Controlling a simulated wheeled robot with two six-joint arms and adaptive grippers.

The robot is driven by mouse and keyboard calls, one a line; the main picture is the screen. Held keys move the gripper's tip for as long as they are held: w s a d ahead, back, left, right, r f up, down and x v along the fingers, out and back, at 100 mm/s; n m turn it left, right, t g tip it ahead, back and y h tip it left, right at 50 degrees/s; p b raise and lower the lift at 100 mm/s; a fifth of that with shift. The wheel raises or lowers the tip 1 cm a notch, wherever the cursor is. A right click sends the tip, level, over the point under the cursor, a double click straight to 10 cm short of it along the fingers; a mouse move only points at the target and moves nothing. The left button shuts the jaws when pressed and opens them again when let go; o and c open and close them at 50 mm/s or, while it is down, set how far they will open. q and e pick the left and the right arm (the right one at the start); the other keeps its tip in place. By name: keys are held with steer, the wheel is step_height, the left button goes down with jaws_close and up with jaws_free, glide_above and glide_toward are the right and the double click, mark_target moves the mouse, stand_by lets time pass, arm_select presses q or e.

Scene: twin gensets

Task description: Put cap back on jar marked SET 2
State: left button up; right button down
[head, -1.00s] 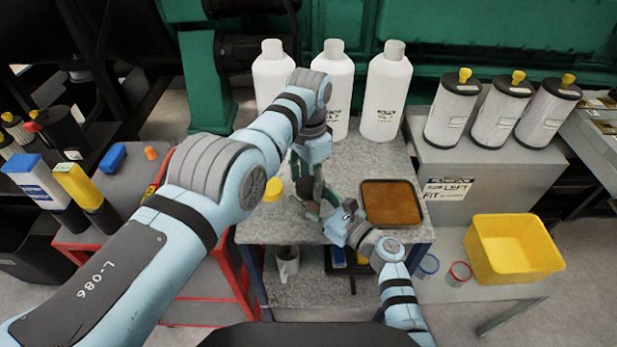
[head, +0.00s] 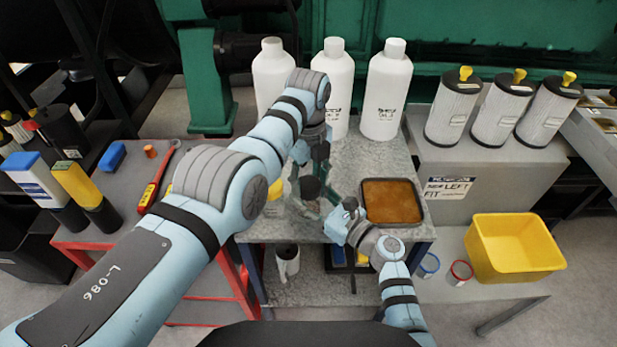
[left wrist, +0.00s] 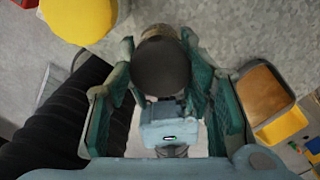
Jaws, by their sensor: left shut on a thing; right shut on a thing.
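My left gripper (head: 312,178) is shut on a dark round cap (left wrist: 162,68), which lies between its green fingers in the left wrist view. In the head view the dark cap (head: 311,187) sits at the top of a small clear jar (head: 304,208), above the grey bench. I cannot tell whether the cap is seated on the jar or only over it. My right gripper (head: 333,212) comes in from the right and is shut at the jar's side. Its fingertips are mostly hidden. No SET 2 marking is readable.
A yellow-lidded jar (left wrist: 80,15) stands close by, partly hidden by my left arm in the head view. An orange-brown tray (head: 392,203) lies right of the grippers. White bottles (head: 383,95) stand behind. A yellow bin (head: 512,248) is at the right.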

arm_select(q)
steer(key=o, duration=0.7)
steer(key=shift+r, duration=0.15)
steer(key=shift+r, duration=2.15)
steer(key=shift+c, duration=0.4)
